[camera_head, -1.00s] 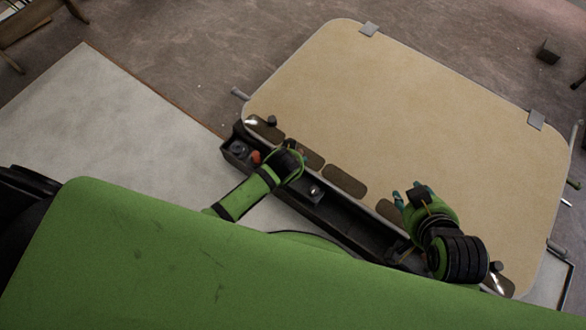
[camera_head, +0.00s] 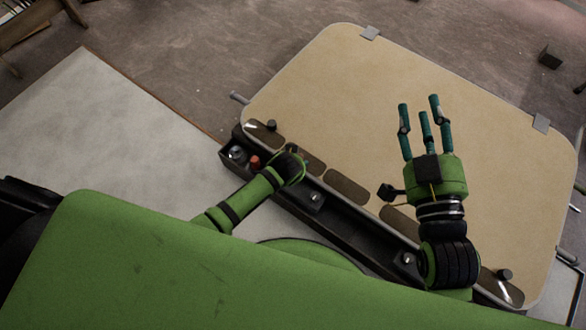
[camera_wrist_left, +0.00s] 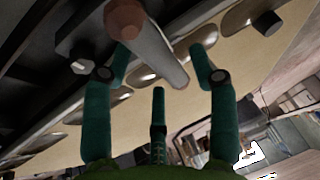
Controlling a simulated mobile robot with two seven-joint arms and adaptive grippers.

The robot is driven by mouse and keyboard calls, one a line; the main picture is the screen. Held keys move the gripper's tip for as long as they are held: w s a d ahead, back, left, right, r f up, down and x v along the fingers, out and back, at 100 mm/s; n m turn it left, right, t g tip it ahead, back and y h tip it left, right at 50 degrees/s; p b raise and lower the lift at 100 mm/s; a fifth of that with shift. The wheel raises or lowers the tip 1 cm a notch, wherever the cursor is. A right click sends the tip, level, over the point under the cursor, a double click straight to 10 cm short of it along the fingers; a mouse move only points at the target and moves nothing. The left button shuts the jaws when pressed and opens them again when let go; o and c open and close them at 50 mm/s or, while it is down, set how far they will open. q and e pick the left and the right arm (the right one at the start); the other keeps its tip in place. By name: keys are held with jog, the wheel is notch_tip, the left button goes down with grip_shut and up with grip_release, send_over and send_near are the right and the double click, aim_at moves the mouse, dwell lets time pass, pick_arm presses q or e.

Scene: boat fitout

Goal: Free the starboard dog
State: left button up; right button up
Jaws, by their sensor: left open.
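A large tan hatch panel (camera_head: 340,100) with rounded corners lies below me. Along its near edge are dark oval pads. A small dark knob (camera_head: 270,125) stands by the left one, and another dark knob (camera_head: 504,274) is by the right one. I cannot tell which is the starboard dog. My left gripper (camera_head: 293,165) is over the near edge, its fingers mostly hidden. In the left wrist view its teal fingers (camera_wrist_left: 165,65) are spread around a grey bar (camera_wrist_left: 155,50), not closed on it. My right gripper (camera_head: 420,108) is open and empty over the panel.
A dark trough (camera_head: 340,229) runs along the near edge, holding a red part (camera_head: 254,162) and metal fittings. A pale floor sheet (camera_head: 110,130) lies left. My green body covers the foreground.

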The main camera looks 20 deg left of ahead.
pick_arm(q)
jog(key=shift+b+x, duration=0.4)
jog(key=shift+x, duration=0.4)
jog(key=shift+f, duration=0.15)
pick_arm(e)
notch_tip(320, 180, up, 7)
jog(key=s+a+n+t+y, duration=0.1)
jog(key=s+t+y, duration=0.1)
jog(key=t, duration=0.1)
jog(key=shift+s+a+y, duration=0.2)
jog(key=shift+a+y, duration=0.05)
jog(key=shift+y, duration=0.15)
jog(key=shift+f, duration=0.1)
pick_arm(q)
jog(key=shift+w, duration=0.1)
jog(key=c, duration=1.1)
